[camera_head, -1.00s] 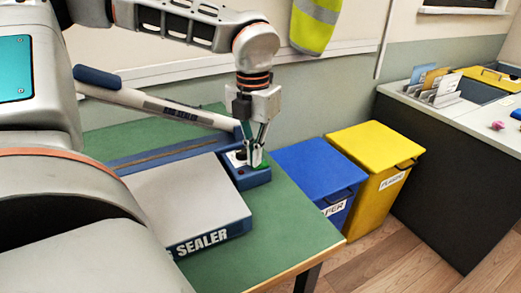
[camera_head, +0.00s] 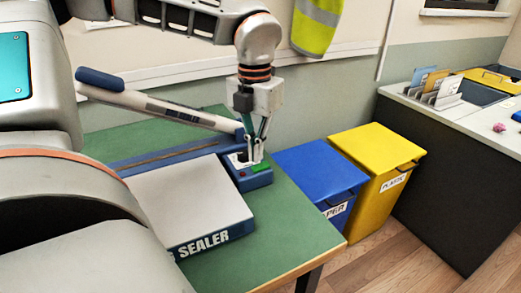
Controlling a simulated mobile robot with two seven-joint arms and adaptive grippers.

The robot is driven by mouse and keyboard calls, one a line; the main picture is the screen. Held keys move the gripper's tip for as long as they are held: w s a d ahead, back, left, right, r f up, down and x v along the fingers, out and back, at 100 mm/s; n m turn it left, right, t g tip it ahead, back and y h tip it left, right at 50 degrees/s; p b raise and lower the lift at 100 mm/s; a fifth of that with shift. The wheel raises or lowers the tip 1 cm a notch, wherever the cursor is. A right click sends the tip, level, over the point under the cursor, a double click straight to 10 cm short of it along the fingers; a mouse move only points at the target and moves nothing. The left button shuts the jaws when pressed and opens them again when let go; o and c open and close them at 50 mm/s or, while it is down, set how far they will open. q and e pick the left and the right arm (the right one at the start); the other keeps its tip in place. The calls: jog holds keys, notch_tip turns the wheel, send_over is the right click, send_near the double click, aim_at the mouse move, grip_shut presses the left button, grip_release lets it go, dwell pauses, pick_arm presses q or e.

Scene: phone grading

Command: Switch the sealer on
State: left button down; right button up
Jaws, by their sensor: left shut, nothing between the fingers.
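The bag sealer (camera_head: 190,195) lies on the green table, with a grey top and a blue base lettered "SEALER". Its long lever arm (camera_head: 160,108), with a blue grip, is raised at an angle. At its right end is a blue control box (camera_head: 252,182) with a green switch part (camera_head: 262,168) and a small red spot on its front. My left gripper (camera_head: 255,160) points down at this box, shut and empty, its tips beside the green part. I cannot tell whether they touch it, and the fingers partly hide the box top. My right gripper is not in view.
The green table (camera_head: 285,235) has bare room right of the sealer. A blue bin (camera_head: 310,170) and a yellow bin (camera_head: 375,160) stand beyond its right edge. A grey counter (camera_head: 460,115) with upright cards is farther right. The wall is close behind.

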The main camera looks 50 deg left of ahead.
aim_at(256, 168)
pick_arm(q)
jog(key=shift+r+p, duration=0.35)
jog(key=shift+r, duration=1.85)
